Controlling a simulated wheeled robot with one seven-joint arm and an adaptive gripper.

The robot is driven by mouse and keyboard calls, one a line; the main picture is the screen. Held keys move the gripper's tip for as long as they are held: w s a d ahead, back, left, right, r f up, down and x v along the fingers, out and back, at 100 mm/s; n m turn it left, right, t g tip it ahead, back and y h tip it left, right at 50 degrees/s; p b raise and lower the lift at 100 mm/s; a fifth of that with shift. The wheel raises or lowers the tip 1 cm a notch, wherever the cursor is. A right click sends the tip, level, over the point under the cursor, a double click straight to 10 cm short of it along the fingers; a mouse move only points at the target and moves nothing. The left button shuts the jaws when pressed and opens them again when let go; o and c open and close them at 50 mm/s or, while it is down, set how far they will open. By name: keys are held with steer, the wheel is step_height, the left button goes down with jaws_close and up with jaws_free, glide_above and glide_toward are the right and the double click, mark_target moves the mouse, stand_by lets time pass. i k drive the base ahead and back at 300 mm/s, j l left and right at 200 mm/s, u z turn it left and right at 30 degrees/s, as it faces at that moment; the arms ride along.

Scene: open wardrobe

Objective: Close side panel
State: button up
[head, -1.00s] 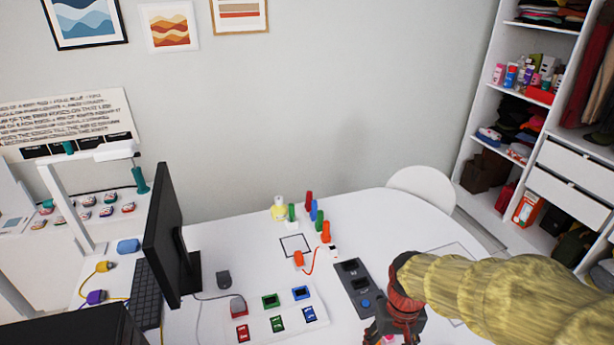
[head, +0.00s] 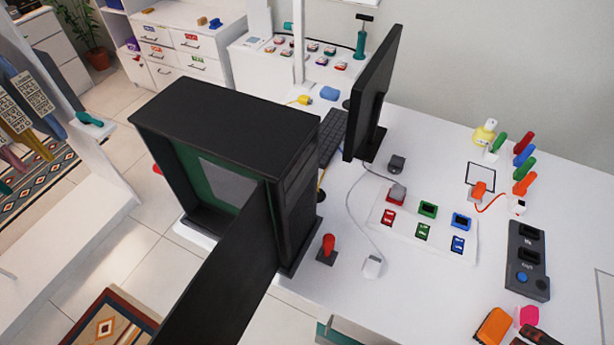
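A black computer case (head: 226,112) stands at the left end of the white desk in the head view. Its side facing me is open and shows a green and grey interior (head: 226,180). The black side panel (head: 222,285) is swung out from the case's right front edge toward me. Its near end runs out of the bottom of the picture. My gripper is not clearly in view, so its distance from the panel and its state are hidden.
A monitor (head: 375,90) and keyboard (head: 328,140) are behind the case. An orange item (head: 494,327) and an unclear dark item (head: 542,336) lie bottom right. Floor is open left of the case.

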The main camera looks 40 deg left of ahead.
mark_target(217, 306)
steer(key=u, duration=2.85)
steer(key=k+l+z, duration=0.15)
steer(key=k, duration=0.2)
steer(key=k+l+z, duration=0.15)
steer(key=k+l, duration=0.15)
